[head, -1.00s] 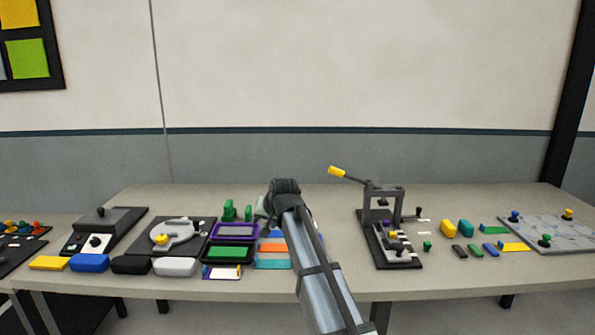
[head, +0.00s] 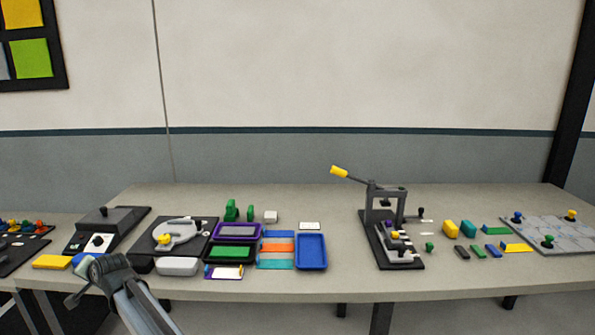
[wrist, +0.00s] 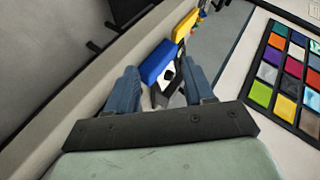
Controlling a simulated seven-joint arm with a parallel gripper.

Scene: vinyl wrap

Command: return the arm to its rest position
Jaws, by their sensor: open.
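My gripper (wrist: 162,88) is open and empty in the wrist view, its two blue-grey fingers apart. In the head view my gripper (head: 76,280) is at the lower left, over the table's front edge by the blue block (head: 84,258), which it partly covers. Between and beyond the fingers in the wrist view are the blue block (wrist: 158,60) and the yellow block (wrist: 186,26). I cannot tell from these views whether a finger touches anything.
The table (head: 335,210) holds a lever press (head: 384,222), a blue tray (head: 311,251), a purple-rimmed tray (head: 235,230), a round fixture (head: 178,234) and a white block (head: 177,266). The table's middle, between the blue tray and press, is clear. A colour swatch board (wrist: 268,60) shows at right.

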